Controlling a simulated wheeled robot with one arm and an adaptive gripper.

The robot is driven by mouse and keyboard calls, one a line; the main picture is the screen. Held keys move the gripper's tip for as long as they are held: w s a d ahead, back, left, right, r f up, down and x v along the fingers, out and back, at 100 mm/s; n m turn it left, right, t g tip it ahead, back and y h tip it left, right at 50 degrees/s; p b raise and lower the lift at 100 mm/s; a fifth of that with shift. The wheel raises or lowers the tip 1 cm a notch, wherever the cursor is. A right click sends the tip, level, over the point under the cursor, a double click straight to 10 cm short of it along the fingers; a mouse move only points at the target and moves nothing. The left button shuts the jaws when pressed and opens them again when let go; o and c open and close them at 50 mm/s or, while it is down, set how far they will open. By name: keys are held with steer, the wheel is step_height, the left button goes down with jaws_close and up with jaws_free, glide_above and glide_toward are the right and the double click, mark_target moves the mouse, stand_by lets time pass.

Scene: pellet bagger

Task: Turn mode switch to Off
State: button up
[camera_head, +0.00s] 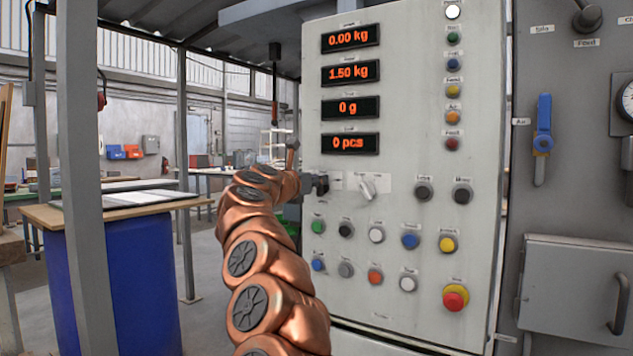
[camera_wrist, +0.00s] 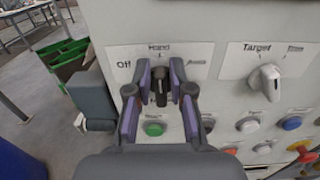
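The mode switch (camera_wrist: 160,88) is a black knob on the grey control panel, under a label plate reading Off at the left, Hand at the top and a blurred word at the right. The knob stands upright and seems to point at Hand. My gripper (camera_wrist: 160,80) is open, with one purple-lined finger on each side of the knob and a small gap visible on both sides. In the head view the switch (camera_head: 323,184) shows as a dark shape at the panel's left edge, partly hidden by my gripper (camera_head: 309,186).
A white selector knob (camera_wrist: 267,80) marked Target is to the right of the switch. A green button (camera_wrist: 154,129) lies just below, between my fingers. Several other buttons and a red emergency stop (camera_head: 455,298) fill the lower panel. A blue-sided table (camera_head: 125,285) stands left.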

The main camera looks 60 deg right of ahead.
jaws_close()
steer(key=shift+d, duration=0.1)
steer(key=shift+n+p, duration=0.35)
steer(key=shift+n, duration=0.05)
steer(key=shift+w+f+n+p, duration=0.2)
steer(key=shift+w+n+p, duration=0.1)
steer(key=shift+n+p, duration=1.5)
steer(key=shift+w+f+n+p, duration=0.2)
steer(key=shift+w+n+p, duration=0.05)
steer(key=shift+n+p, duration=1.55)
steer(key=shift+w+f+n+p, duration=0.2)
steer(key=shift+w+n+p, duration=0.1)
steer(key=shift+n+p, duration=1.5)
steer(key=shift+f+n, duration=0.1)
steer(key=shift+n, duration=0.2)
